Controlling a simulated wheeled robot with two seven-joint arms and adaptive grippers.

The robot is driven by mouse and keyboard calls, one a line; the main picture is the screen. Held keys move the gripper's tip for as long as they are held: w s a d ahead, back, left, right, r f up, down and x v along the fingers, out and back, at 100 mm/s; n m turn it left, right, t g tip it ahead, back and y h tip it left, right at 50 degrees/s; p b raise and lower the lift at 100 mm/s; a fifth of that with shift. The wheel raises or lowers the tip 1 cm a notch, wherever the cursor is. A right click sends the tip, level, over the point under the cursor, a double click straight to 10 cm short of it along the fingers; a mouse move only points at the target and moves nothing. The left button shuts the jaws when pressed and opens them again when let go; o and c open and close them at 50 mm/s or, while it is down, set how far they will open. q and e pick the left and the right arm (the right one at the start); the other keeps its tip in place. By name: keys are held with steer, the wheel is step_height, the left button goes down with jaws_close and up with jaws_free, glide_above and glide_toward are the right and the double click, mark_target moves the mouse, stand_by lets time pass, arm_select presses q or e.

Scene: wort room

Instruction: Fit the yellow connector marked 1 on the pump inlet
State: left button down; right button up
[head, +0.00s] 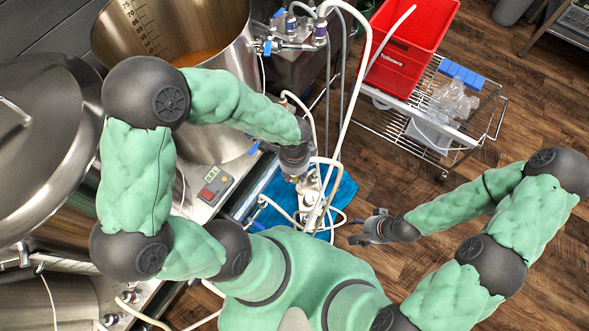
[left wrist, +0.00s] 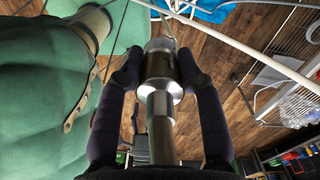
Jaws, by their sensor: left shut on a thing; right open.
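My left gripper (head: 298,177) hangs over the blue cloth (head: 262,205), near a cluster of metal fittings and pale hoses. In the left wrist view its two dark fingers are shut on a shiny metal hose connector (left wrist: 159,75), a short wide cylinder with a narrower stem. No yellow mark or number shows on it, so I cannot tell which connector it is. The pump and its inlet cannot be made out clearly; the left gripper and hoses partly cover that area. My right gripper (head: 364,230) is open and empty, right of the cloth above the wooden floor.
A red crate (head: 398,50) stands on a wire trolley (head: 430,150) at the upper right. A large steel kettle (head: 228,70) with amber liquid is behind my left arm. A controller with a red display (head: 212,187) sits left of the cloth. Pale hoses loop around my left gripper.

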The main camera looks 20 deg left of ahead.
arm_select(q)
steer(key=shift+r, duration=0.1)
steer(key=shift+r+p, duration=2)
steer(key=shift+r, duration=0.2)
steer(key=shift+w, duration=0.1)
